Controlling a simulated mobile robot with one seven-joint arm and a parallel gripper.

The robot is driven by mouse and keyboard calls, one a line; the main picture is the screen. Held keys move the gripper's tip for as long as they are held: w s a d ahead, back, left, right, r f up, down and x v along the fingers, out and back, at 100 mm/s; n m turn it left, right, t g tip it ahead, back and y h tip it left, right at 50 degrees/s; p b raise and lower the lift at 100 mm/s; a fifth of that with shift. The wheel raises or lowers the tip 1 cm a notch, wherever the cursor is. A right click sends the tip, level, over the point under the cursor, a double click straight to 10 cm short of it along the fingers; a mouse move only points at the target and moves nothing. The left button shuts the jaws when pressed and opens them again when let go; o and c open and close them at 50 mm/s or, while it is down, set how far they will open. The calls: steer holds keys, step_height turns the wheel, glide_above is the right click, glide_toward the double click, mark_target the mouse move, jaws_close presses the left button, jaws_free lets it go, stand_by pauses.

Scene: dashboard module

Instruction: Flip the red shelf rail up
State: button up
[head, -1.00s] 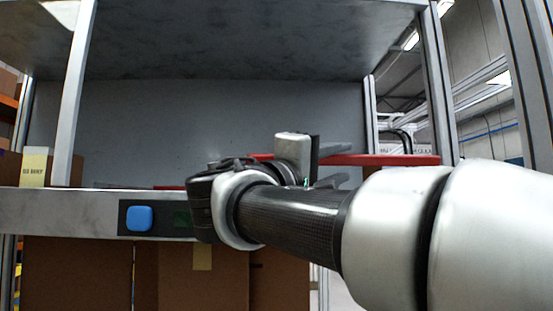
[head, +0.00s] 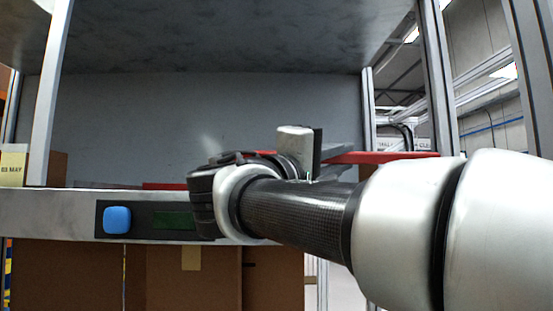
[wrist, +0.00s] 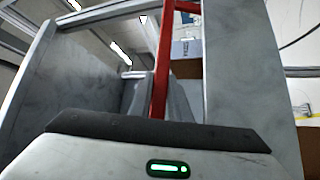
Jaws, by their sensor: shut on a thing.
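The red shelf rail (head: 385,157) runs roughly level across the right part of the shelf opening in the head view, partly hidden behind my arm and gripper. In the wrist view the red rail (wrist: 162,60) runs up the picture from between my fingers. My gripper (head: 335,163) is at the rail, and its fingers are shut on it. In the wrist view my gripper (wrist: 160,98) has one finger on each side of the rail. The fingertips are partly hidden by the gripper body.
The grey shelf edge (head: 75,212) carries a panel with a blue button (head: 117,220) left of my wrist. Cardboard boxes (head: 165,278) stand below. Metal posts (head: 437,80) stand at the right, and a grey shelf underside (head: 220,40) hangs above.

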steer(key=shift+w+r+y+p, duration=0.2)
steer(key=shift+r+y+p, duration=0.15)
steer(key=shift+p, duration=0.5)
jaws_close()
steer(key=shift+w+d+r+n+g+y+p, duration=0.1)
steer(key=shift+w+r+n+g+y+p, duration=0.15)
steer(key=shift+n+p, duration=0.5)
steer(key=shift+w+n+g+p, duration=0.15)
steer(key=shift+n+g+p, duration=0.1)
steer(key=shift+p, duration=0.6)
steer(key=shift+w+f+n+y+p, duration=0.15)
steer(key=shift+w+n+y+p, duration=0.4)
steer(key=shift+p, duration=0.6)
steer(key=shift+f+n+g+y, duration=0.35)
steer(key=shift+f+g, duration=0.05)
steer(key=o, duration=0.9)
jaws_free()
steer(key=shift+c, duration=0.2)
steer(key=shift+s, duration=0.1)
